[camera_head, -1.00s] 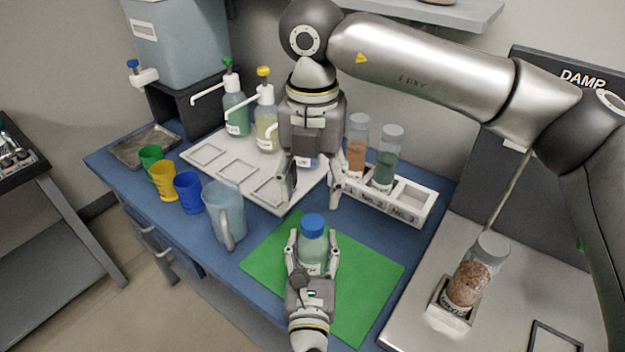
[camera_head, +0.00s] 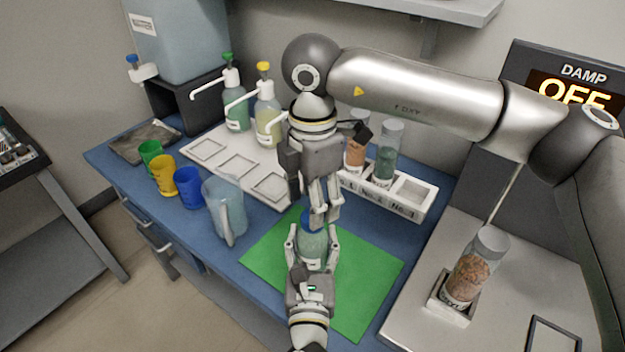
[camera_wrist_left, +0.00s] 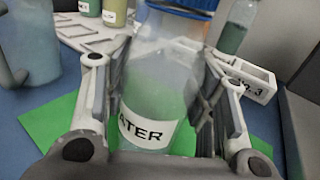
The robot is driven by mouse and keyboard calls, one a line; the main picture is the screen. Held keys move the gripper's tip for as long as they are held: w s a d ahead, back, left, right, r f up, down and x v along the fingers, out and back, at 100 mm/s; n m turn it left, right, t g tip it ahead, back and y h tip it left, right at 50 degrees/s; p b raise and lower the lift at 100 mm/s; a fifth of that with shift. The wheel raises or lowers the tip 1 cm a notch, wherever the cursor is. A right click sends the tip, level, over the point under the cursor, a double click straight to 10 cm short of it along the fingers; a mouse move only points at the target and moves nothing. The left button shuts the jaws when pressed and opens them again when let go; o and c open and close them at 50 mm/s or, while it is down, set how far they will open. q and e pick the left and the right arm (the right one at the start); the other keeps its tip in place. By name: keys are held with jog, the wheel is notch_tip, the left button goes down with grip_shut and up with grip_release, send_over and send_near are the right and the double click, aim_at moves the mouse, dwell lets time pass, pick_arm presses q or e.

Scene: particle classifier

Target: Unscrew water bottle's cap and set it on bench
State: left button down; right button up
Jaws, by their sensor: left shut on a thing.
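The water bottle (camera_head: 313,248) stands upright over the green mat (camera_head: 365,285), its blue cap (camera_head: 306,222) partly hidden by my right gripper's fingers. My left gripper (camera_head: 312,246) is shut around the bottle's body from the front. In the left wrist view the bottle (camera_wrist_left: 155,90) shows its WATER label between the two fingers, with the lower edge of the blue cap (camera_wrist_left: 190,4) at the top. My right gripper (camera_head: 322,208) points down at the cap. Its fingers overlap in the picture, so I cannot tell whether they grip the cap.
A clear pitcher (camera_head: 226,208) stands left of the mat, with blue (camera_head: 189,188), yellow (camera_head: 163,176) and green cups beyond. Behind are pump bottles, a pale tray (camera_head: 238,166) and a vial rack (camera_head: 400,203). A jar (camera_head: 474,268) stands at right. The mat's right part is clear.

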jog(key=shift+f, duration=1.7)
